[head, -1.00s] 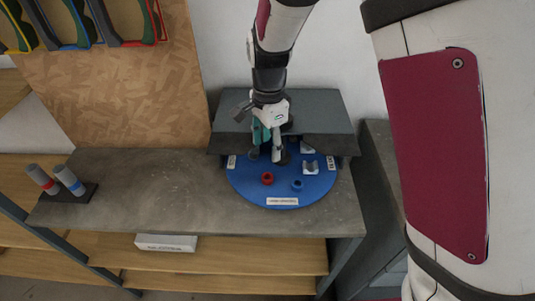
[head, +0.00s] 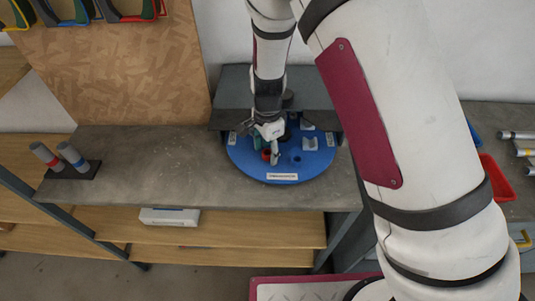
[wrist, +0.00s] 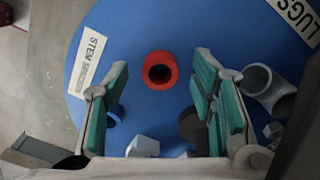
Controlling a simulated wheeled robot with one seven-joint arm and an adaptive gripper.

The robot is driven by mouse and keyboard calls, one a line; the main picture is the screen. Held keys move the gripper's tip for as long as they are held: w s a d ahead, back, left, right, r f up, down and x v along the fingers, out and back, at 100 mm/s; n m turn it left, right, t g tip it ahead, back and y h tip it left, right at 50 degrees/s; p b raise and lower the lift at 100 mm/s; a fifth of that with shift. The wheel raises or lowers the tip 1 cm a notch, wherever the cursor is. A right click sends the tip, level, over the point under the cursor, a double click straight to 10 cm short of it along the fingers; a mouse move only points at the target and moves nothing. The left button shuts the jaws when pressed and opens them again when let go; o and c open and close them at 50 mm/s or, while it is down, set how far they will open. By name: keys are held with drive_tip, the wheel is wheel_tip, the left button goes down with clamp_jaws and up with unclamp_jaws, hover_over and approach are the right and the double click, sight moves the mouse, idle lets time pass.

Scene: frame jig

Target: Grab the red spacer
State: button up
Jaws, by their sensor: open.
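The red spacer (wrist: 160,70) is a short red ring with a dark hole, standing on the blue round board (wrist: 130,40). In the wrist view it lies ahead of my gripper (wrist: 160,85), centred between the two teal-padded fingers and a little beyond their tips. My gripper is open and empty. In the head view my gripper (head: 270,154) is low over the board, and the red spacer (head: 266,155) shows partly behind a finger. Whether the fingers touch it cannot be told.
A blue ring (head: 296,160) lies right of my gripper on the board. A grey pipe lug (wrist: 265,85) stands right of the fingers in the wrist view. A rack with two grey cylinders (head: 68,168) stands at the left of the grey bench (head: 160,160); the bench between is clear.

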drive_tip(key=c, duration=1)
drive_tip(key=shift+r, duration=0.1)
